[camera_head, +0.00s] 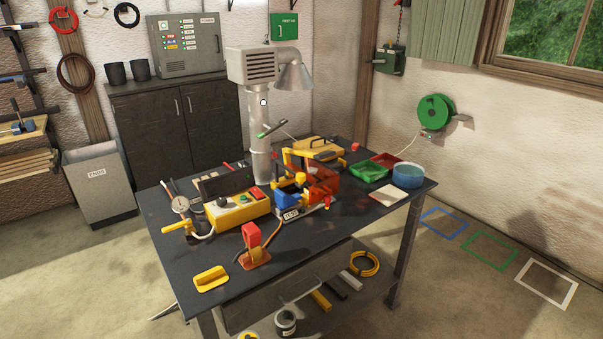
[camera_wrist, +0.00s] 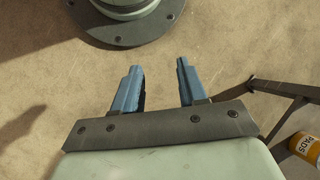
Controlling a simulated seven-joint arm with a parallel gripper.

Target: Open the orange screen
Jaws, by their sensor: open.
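The orange screen (camera_head: 325,181) is a see-through orange panel on the right side of a small blue and yellow machine (camera_head: 290,197) on the dark workbench. A yellow arm-like part (camera_head: 311,158) passes above it. I cannot tell from this view how far the screen is swung. My gripper (camera_wrist: 158,65) shows only in the wrist view, with two blue fingers apart and nothing between them. Bare floor is behind the fingers, and the orange screen is not in that view.
A yellow control box (camera_head: 236,209) stands left of the machine. A red-topped stand (camera_head: 252,243) and a yellow block (camera_head: 211,279) are in front. Green and red trays (camera_head: 371,171) and a blue round tub (camera_head: 408,176) sit right. A grey duct (camera_head: 260,135) rises behind.

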